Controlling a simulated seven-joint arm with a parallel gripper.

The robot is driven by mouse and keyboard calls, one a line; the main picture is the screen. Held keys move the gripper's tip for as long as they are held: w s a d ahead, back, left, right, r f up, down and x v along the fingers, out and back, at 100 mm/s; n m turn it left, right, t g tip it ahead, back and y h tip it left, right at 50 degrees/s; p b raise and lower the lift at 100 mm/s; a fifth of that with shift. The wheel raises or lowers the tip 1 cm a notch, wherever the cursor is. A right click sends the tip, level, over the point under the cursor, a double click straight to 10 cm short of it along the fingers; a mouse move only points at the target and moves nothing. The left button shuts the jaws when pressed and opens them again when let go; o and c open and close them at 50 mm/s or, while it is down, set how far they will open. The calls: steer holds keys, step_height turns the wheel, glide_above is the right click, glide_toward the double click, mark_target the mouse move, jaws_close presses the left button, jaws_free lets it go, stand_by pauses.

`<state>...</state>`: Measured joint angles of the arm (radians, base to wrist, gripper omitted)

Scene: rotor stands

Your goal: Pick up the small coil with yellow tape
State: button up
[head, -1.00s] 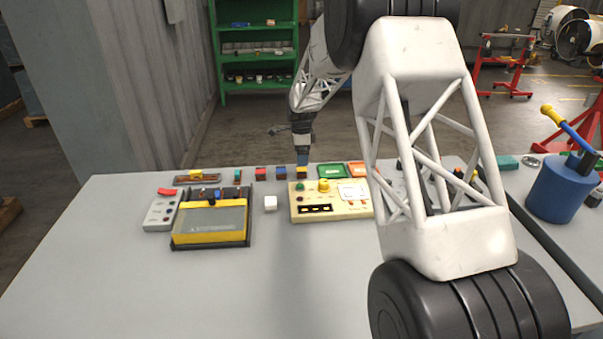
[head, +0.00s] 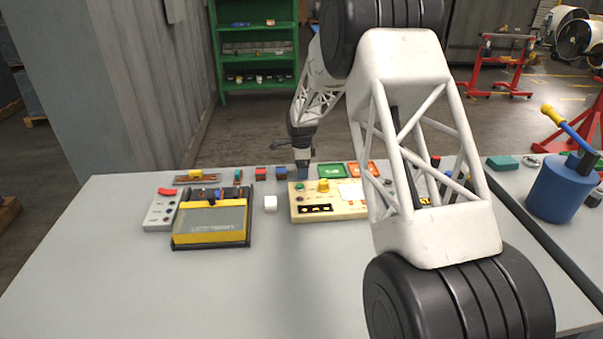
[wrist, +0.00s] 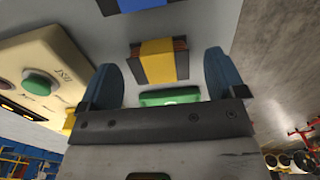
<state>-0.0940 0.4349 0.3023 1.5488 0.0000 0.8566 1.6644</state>
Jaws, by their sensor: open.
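The small coil with yellow tape (wrist: 158,62) lies on the grey table, with brown windings showing at both sides of the tape. In the wrist view it sits in the gap between the two blue fingers of my gripper (wrist: 160,66). There is space between each finger and the coil, and the gripper is open. In the head view my gripper (head: 303,171) is low at the table's far edge and hides the coil. I cannot tell how far the fingertips reach down around it.
A coil with blue tape (head: 281,173) and one with red tape (head: 261,174) stand to the left. The cream control box (head: 320,212) is just in front. The front of the table is clear.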

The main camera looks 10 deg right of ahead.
steer(key=shift+f, duration=0.3)
stand_by(0.4)
steer(key=c, duration=1.1)
steer(key=shift+r, duration=0.1)
step_height(320, 180, up, 10)
stand_by(0.6)
